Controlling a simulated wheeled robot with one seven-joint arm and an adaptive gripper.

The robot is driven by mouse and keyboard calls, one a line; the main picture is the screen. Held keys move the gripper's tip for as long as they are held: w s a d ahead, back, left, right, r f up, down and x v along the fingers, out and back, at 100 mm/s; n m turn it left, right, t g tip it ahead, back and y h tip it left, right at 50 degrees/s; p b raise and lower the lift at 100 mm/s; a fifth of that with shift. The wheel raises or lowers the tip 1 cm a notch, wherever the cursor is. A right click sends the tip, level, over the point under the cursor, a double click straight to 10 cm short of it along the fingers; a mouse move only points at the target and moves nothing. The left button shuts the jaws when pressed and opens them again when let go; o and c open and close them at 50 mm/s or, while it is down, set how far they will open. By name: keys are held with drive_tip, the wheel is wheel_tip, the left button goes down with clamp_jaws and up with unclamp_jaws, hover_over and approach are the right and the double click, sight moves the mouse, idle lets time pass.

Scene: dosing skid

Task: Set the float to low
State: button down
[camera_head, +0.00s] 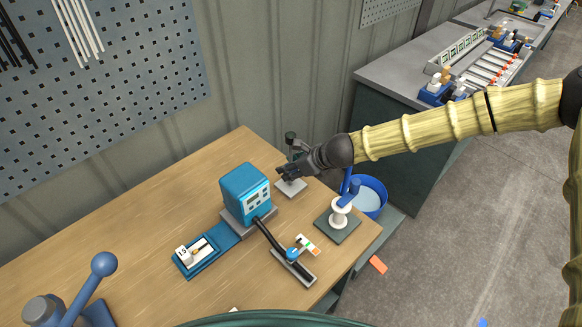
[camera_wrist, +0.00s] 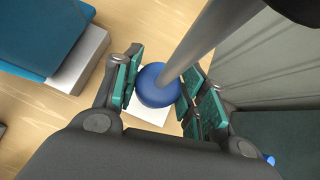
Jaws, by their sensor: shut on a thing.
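In the wrist view, a round blue float (camera_wrist: 157,86) sits around or at the end of a grey rod (camera_wrist: 210,40). My gripper (camera_wrist: 158,88) has its green finger pads on either side of the float and is shut on it. Below it is a pale square plate (camera_wrist: 150,114). In the head view, my gripper (camera_head: 285,174) is over the small grey plate (camera_head: 290,189) at the table's back right. A post with a dark top (camera_head: 291,137) rises just behind it. The float is hidden by my gripper there, and I cannot read its height.
A blue box with a display (camera_head: 245,190) stands left of my gripper.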

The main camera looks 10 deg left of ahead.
drive_tip(key=shift+d+f+b, duration=0.1)
drive_tip(key=shift+f+b, duration=1.3)
drive_tip(key=shift+f, duration=0.7)
drive_tip(key=c, duration=0.8)
unclamp_jaws()
drive_tip(key=shift+d+r, duration=0.15)
drive_tip(key=shift+r, duration=0.2)
drive_tip(key=v, duration=1.1)
drive_tip(key=shift+s+d+r, duration=0.1)
drive_tip(key=shift+s+d, duration=0.05)
